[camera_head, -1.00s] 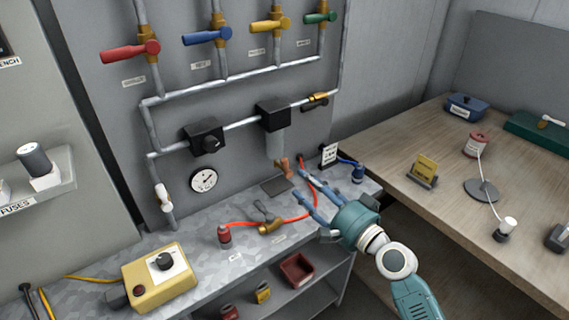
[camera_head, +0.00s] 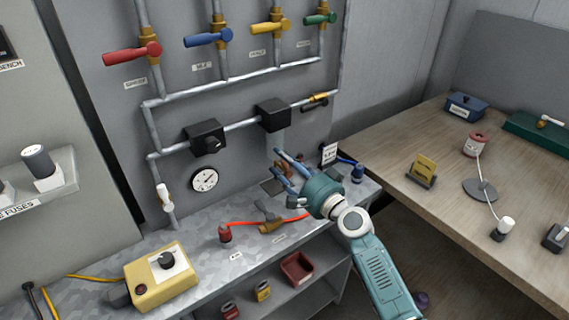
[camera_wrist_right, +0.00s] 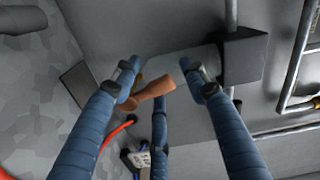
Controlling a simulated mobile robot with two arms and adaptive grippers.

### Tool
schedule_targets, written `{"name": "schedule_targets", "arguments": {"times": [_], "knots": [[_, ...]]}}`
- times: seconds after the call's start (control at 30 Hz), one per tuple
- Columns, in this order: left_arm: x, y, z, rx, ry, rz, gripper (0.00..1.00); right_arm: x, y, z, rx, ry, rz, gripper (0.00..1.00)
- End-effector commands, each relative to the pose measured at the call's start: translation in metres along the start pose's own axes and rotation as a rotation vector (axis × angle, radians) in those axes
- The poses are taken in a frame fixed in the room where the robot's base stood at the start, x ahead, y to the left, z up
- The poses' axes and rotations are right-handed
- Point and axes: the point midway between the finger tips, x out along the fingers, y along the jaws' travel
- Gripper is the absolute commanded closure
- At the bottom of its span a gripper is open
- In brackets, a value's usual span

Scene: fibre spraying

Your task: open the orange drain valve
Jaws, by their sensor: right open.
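The orange drain valve (camera_head: 283,167) is at the lower end of the grey filter bowl (camera_head: 276,142), under a black housing (camera_head: 272,115) on the wall pipe. In the head view the fingers partly cover it. In the right wrist view the orange-brown valve (camera_wrist_right: 155,89) lies between the spread fingers, with the bowl (camera_wrist_right: 178,66) beyond it. My right gripper (camera_head: 279,165) is open, its fingertips close around the valve; it also shows in the right wrist view (camera_wrist_right: 158,75). I cannot tell whether any finger touches the valve. My left gripper is not in view.
A wooden table (camera_head: 450,195) is farther right.

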Motion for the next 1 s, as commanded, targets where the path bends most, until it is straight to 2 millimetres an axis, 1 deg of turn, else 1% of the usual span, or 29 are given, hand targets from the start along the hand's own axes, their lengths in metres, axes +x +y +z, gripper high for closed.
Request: {"name": "schedule_targets", "arguments": {"times": [0.07,0.1,0.17,0.2,0.27,0.3,0.47,0.7,0.77,1.0], "knots": [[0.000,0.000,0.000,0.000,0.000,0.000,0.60,0.000,0.000,0.000,0.000,0.000,0.000,0.56],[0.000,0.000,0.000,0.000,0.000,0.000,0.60,0.000,0.000,0.000,0.000,0.000,0.000,0.64],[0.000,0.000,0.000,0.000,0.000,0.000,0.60,0.000,0.000,0.000,0.000,0.000,0.000,0.76],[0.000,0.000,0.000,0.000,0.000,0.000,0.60,0.000,0.000,0.000,0.000,-0.001,0.000,0.84],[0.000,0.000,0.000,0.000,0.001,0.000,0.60,0.000,0.000,0.000,0.001,-0.001,0.001,0.96],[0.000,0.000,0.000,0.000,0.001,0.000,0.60,0.000,0.001,0.000,0.001,-0.001,0.001,1.00],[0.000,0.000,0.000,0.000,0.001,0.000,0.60,-0.001,0.002,0.001,0.010,-0.002,0.002,1.00],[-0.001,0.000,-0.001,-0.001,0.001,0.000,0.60,0.000,0.003,-0.008,0.231,-0.004,0.004,1.00],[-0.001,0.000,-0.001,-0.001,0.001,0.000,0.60,-0.001,0.004,-0.010,0.267,-0.004,0.005,1.00],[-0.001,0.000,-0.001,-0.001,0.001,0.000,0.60,-0.001,0.006,-0.010,0.282,-0.005,0.008,1.00]]}}
